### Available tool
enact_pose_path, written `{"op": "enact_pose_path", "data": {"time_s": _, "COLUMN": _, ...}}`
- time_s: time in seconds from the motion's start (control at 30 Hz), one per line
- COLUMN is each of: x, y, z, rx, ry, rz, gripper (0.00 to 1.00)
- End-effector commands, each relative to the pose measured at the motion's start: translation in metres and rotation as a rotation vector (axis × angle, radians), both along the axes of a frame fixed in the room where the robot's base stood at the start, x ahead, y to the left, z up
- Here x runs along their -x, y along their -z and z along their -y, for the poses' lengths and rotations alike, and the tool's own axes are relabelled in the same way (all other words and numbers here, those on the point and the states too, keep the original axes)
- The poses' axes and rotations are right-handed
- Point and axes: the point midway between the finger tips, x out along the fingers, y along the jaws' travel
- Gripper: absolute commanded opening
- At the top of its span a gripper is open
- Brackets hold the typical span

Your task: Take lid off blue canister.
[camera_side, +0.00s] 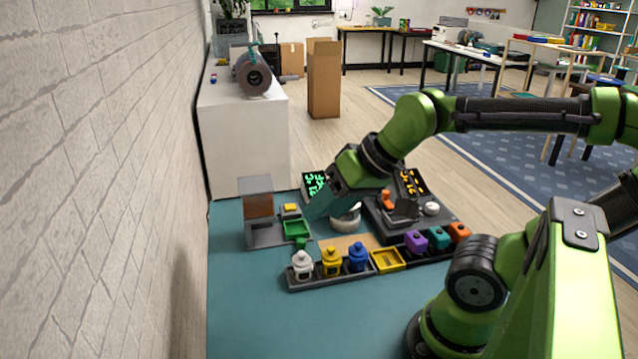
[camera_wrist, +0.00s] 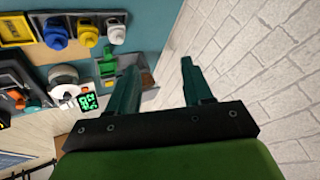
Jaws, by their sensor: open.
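The blue canister (camera_side: 357,259) stands upright in the dark rack, to the right of the yellow canister (camera_side: 332,263) and the white canister (camera_side: 302,266). Its blue knobbed top is on it. The blue canister also shows at the upper left of the wrist view (camera_wrist: 57,38). My gripper (camera_side: 312,213) is tilted down to the left, behind and above the canister row, apart from the canisters. In the wrist view my gripper (camera_wrist: 160,68) has its two teal fingers spread, with nothing between them.
A yellow tray (camera_side: 387,260) and purple, teal and orange blocks continue the row rightward. A white round object (camera_side: 346,219) sits under my wrist. The teal table's front is clear.

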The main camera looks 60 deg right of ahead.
Motion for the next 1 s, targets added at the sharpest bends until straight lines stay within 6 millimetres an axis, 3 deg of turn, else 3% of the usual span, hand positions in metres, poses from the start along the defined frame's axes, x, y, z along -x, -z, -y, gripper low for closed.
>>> {"op": "enact_pose_path", "data": {"time_s": 0.17, "x": -0.019, "y": 0.011, "z": 0.037, "rx": -0.05, "ry": 0.204, "rz": -0.139, "gripper": 0.5}}
{"op": "enact_pose_path", "data": {"time_s": 0.4, "x": -0.027, "y": 0.021, "z": 0.101, "rx": -0.313, "ry": 0.96, "rz": -0.415, "gripper": 0.5}}
{"op": "enact_pose_path", "data": {"time_s": 0.6, "x": -0.022, "y": 0.022, "z": 0.139, "rx": -0.485, "ry": 1.643, "rz": -0.521, "gripper": 0.5}}
{"op": "enact_pose_path", "data": {"time_s": 0.8, "x": -0.016, "y": 0.014, "z": 0.151, "rx": -0.6, "ry": 2.123, "rz": -0.5, "gripper": 0.5}}
{"op": "enact_pose_path", "data": {"time_s": 1.0, "x": -0.011, "y": 0.016, "z": 0.148, "rx": -0.652, "ry": 2.3, "rz": -0.485, "gripper": 0.5}}
